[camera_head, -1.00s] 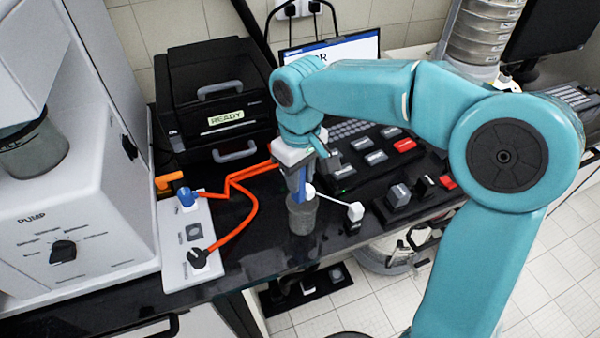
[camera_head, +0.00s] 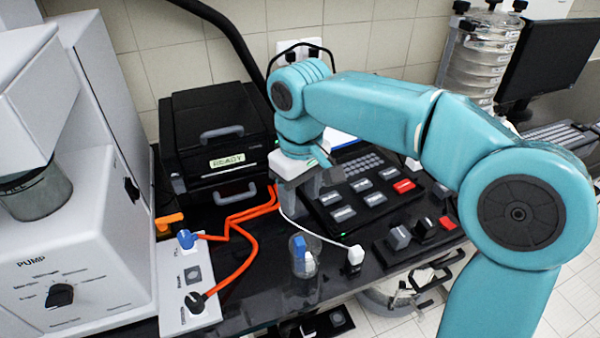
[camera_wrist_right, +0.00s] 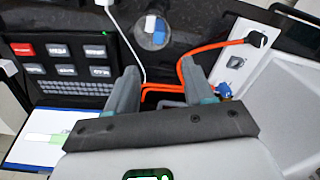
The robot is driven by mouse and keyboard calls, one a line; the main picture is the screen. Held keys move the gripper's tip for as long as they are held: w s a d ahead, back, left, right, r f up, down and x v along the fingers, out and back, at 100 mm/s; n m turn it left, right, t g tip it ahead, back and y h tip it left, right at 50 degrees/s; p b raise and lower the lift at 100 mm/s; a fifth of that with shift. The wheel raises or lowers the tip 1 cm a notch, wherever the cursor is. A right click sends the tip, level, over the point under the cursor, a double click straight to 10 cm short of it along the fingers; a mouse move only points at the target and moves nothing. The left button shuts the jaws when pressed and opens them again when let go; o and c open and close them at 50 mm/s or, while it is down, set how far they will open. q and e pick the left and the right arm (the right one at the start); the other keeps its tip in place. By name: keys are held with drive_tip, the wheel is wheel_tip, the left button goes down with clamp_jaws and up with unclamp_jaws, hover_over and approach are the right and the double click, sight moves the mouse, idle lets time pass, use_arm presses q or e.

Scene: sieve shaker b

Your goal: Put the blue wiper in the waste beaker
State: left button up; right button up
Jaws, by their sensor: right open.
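The blue wiper (camera_head: 300,246) is inside the clear waste beaker (camera_head: 312,268), with a white part below its blue top. The beaker stands upright near the front edge of the black bench. In the right wrist view the wiper (camera_wrist_right: 150,24) and the round beaker (camera_wrist_right: 162,38) show beyond the fingers. My right gripper (camera_head: 301,200) is open and empty, above and behind the beaker and apart from it. Its two separated fingers show in the right wrist view (camera_wrist_right: 160,88). My left gripper is not in view.
A white switch panel (camera_head: 190,290) with orange cables (camera_head: 245,262) lies left of the beaker. A black button panel (camera_head: 360,195) and a white plug with a cord (camera_head: 355,255) are to the right. A black READY machine (camera_head: 220,140) stands behind.

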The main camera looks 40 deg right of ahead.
wheel_tip(320, 180, up, 5)
drive_tip(key=shift+r, duration=0.2)
drive_tip(key=shift+s, duration=0.15)
idle(0.5)
